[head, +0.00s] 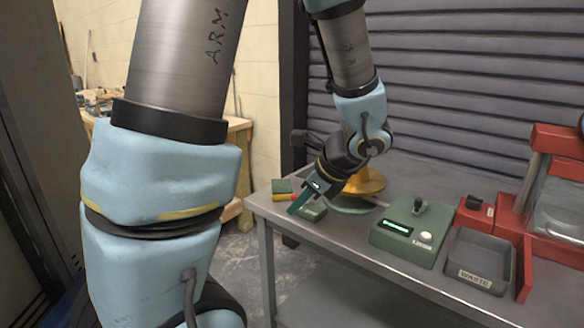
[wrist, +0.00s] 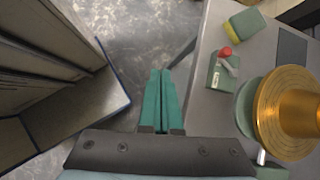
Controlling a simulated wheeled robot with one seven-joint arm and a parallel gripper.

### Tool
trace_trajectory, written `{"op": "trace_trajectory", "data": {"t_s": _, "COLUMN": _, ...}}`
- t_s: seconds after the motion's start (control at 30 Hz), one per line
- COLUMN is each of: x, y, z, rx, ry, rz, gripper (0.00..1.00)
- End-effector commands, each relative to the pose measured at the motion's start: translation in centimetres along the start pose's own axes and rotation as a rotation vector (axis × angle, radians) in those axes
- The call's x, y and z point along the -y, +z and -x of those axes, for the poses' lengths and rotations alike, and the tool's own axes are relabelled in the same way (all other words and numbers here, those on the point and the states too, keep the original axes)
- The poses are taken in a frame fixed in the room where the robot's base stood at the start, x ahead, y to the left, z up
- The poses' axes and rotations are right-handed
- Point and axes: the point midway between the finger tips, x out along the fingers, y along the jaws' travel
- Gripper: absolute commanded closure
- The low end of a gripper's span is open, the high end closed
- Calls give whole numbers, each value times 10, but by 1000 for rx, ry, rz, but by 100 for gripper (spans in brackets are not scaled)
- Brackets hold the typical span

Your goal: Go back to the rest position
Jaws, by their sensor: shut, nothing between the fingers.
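My gripper (head: 299,205) is at the near left corner of the grey metal table (head: 340,241) in the head view. In the wrist view its two green fingers (wrist: 160,78) lie together with nothing between them, over the floor just left of the table edge. My arm crosses the head view and hides part of the gold-coloured round piece (head: 366,182) on its green base. That gold piece also shows at the right of the wrist view (wrist: 291,108).
A small green box with a red knob (wrist: 223,68) and a green-yellow sponge (wrist: 246,24) lie near the table's left end. A green device (head: 409,232), a grey WASTE tray (head: 478,258) and a red machine (head: 550,214) stand further right. Dark panels (wrist: 50,95) stand left in the wrist view.

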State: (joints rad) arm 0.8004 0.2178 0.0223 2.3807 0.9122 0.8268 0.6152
Motion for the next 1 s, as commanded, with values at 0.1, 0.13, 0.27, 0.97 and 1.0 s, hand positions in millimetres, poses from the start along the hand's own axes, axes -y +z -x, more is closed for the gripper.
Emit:
{"op": "trace_trajectory", "data": {"t_s": 0.1, "x": -36, "y": 15, "z": -21, "rx": -125, "ry": 147, "rz": 400, "gripper": 100}}
{"op": "trace_trajectory", "data": {"t_s": 0.13, "x": -44, "y": 17, "z": -25, "rx": -155, "ry": 183, "rz": 513, "gripper": 100}}
{"op": "trace_trajectory", "data": {"t_s": 0.27, "x": -69, "y": 24, "z": -37, "rx": -263, "ry": 331, "rz": 1011, "gripper": 100}}
{"op": "trace_trajectory", "data": {"t_s": 0.97, "x": -88, "y": 53, "z": -52, "rx": -375, "ry": 554, "rz": 1997, "gripper": 100}}
{"op": "trace_trajectory", "data": {"t_s": 1.0, "x": -88, "y": 53, "z": -52, "rx": -375, "ry": 554, "rz": 1997, "gripper": 100}}
